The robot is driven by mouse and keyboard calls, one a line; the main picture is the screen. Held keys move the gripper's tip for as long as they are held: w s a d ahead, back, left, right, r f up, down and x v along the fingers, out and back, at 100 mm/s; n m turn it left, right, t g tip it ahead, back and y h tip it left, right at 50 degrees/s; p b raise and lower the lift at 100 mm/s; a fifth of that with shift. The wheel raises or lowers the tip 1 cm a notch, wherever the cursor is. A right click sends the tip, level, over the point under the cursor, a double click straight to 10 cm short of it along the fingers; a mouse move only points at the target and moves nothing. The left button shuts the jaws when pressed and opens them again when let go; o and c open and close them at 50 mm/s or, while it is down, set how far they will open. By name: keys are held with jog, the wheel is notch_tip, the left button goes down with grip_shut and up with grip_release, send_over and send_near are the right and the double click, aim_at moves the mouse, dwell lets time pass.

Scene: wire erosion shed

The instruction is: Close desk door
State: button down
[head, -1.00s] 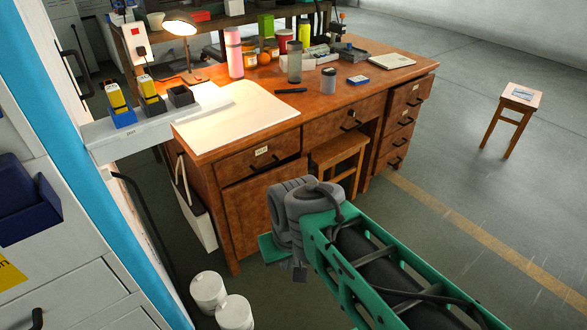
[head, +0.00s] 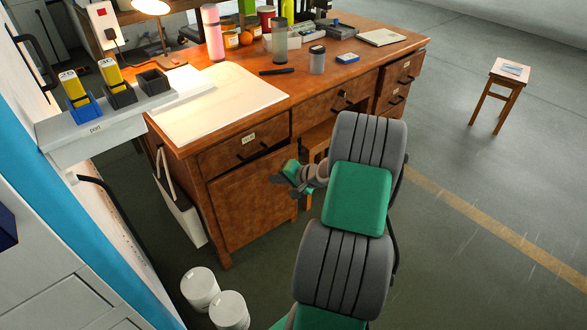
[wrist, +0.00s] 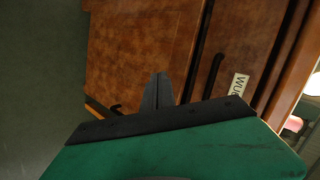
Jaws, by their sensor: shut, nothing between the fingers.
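The wooden desk (head: 330,80) stands in the middle of the head view. Its door (head: 245,205) is the brown panel low on the left, under a labelled drawer (head: 225,158). I cannot tell for sure whether the door stands slightly ajar. In the wrist view the door (wrist: 140,45) fills the upper left, with a dark handle (wrist: 115,107) near its lower edge. My gripper (head: 277,180) is in front of the door's right upper part. In the wrist view my gripper (wrist: 157,90) is shut and empty, its fingers pointing at the door; contact is unclear.
A wooden stool (head: 316,140) is under the desk, partly hidden by my arm. Two white canisters (head: 215,300) stand on the floor at front left. A grey shelf (head: 90,140) juts out at left. Open floor (head: 450,240) lies to the right.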

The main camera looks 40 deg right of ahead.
jog(key=s+d+f+m+t+h, duration=0.2)
jog(key=s+d+m, duration=0.1)
jog(key=d, duration=0.3)
jog(key=s+d+f+m+t+h, duration=0.1)
jog(key=s+d+f+m+t, duration=0.15)
jog(key=d, duration=0.45)
jog(key=shift+m+g, duration=0.25)
jog(key=shift+m, duration=0.2)
jog(key=shift+r+b+x, duration=0.15)
jog(key=shift+b+x, duration=0.5)
jog(key=shift+x, duration=1.55)
jog(key=shift+r+b+x, duration=0.2)
jog(key=shift+b+x, duration=0.45)
jog(key=shift+x, duration=1.55)
jog(key=shift+r+b+x, duration=0.15)
jog(key=shift+b+x, duration=0.5)
jog(key=shift+x, duration=1.55)
jog(key=shift+w+d, duration=0.15)
